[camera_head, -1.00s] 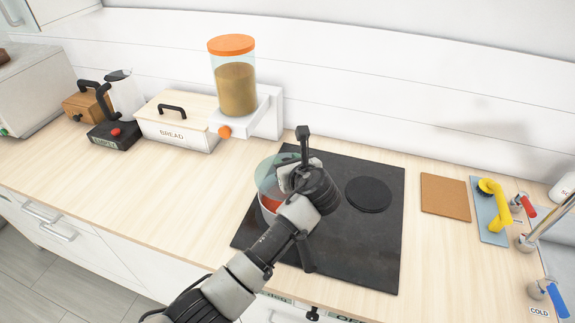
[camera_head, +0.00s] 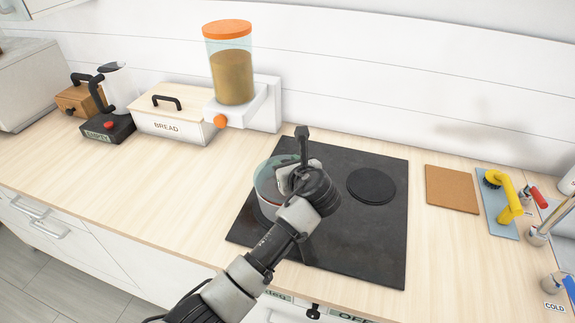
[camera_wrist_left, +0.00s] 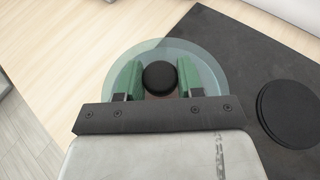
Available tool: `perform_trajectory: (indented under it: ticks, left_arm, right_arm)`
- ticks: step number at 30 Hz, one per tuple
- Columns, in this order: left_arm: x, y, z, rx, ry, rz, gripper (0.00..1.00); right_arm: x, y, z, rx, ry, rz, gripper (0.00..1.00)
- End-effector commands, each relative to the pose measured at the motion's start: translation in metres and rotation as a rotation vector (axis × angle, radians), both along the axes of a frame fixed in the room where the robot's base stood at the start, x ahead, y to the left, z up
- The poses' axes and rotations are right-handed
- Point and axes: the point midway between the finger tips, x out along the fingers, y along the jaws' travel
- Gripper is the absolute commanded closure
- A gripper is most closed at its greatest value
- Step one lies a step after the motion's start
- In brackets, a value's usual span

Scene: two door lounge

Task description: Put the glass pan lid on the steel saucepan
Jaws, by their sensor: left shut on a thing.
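The glass pan lid (camera_wrist_left: 205,60) is a clear bluish disc with a round black knob (camera_wrist_left: 160,78). My left gripper (camera_wrist_left: 161,82) is shut on the knob, with a green finger on each side. In the head view the lid (camera_head: 268,172) shows left of my wrist, over the saucepan (camera_head: 268,208) on the left part of the hob. Most of the saucepan is hidden by my arm and the lid. I cannot tell whether the lid touches the rim. My right gripper is not in view.
The black hob (camera_head: 365,245) has a free round plate (camera_head: 371,186) at right. A bread box (camera_head: 175,122), a dispenser with an orange cap (camera_head: 230,75) and a blender base (camera_head: 108,128) stand behind to the left. A cork mat (camera_head: 451,188) and a yellow-handled brush (camera_head: 507,198) lie right.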

Motion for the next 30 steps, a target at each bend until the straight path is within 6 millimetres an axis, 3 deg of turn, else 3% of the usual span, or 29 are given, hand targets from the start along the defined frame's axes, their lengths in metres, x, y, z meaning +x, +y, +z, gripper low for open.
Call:
perform_trajectory:
  ticks: [30]
  left_arm:
    - [0.000, 0.000, -0.015, 0.001, -0.001, 0.000, 0.91]
  right_arm:
    - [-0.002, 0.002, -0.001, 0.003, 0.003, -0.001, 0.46]
